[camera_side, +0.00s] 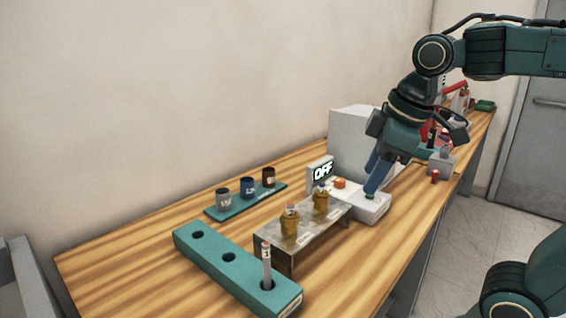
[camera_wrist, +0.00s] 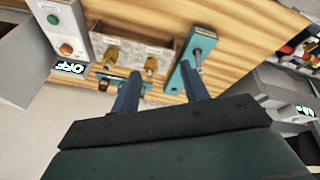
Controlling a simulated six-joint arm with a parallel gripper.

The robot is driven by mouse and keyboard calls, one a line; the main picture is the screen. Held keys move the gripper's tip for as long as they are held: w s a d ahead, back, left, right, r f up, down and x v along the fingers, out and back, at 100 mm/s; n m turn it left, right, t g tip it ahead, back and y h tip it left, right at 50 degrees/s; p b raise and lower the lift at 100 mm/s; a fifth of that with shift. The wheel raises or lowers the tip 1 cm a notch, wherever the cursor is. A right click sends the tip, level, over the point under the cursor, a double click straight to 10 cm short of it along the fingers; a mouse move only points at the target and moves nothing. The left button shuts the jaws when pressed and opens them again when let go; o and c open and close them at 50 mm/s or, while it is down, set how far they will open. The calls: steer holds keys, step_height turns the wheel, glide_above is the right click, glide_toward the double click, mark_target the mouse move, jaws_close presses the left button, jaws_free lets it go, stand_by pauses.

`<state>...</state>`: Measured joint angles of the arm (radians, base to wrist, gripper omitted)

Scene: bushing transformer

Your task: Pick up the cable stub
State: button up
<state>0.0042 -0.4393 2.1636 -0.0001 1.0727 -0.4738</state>
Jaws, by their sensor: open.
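A pale, slim cable stub (camera_side: 267,262) stands upright in the front hole of a teal rack (camera_side: 215,257); the rack's other two holes look empty. The stub also shows in the wrist view (camera_wrist: 198,58). Two brass-coloured bushings (camera_side: 289,223) stand on a grey metal stand, each with a pale top; I cannot tell whether those are also stubs. My gripper (camera_side: 372,188) is open and empty, pointing down above the white button box, to the right of the stand and well apart from the rack. In the wrist view, its two fingers (camera_wrist: 159,72) are spread.
The white box (camera_side: 370,206) has an orange button and a sign reading OFF (camera_side: 321,172). A teal tray with several dark cups (camera_side: 248,187) lies behind the metal stand (camera_side: 272,254). Red and grey items stand at the far right.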

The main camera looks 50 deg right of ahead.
steer(key=w+n+g, duration=0.4)
steer(key=w+n, duration=0.8)
steer(key=w, duration=0.7)
steer(key=shift+w+d+r+n, duration=0.2)
steer(key=shift+d+r+n, duration=0.05)
steer(key=shift+r+n, duration=0.05)
glide_above(290, 204)
steer(key=f, duration=0.8)
steer(key=shift+w+d+f, duration=0.1)
steer(key=shift+w+f, duration=0.15)
steer(key=shift+w, duration=0.05)
steer(key=shift+s+f, duration=0.15)
steer(key=shift+f, duration=1.15)
steer(key=shift+s+f, duration=0.1)
steer(key=shift+f, duration=1.2)
steer(key=shift+c, duration=0.5)
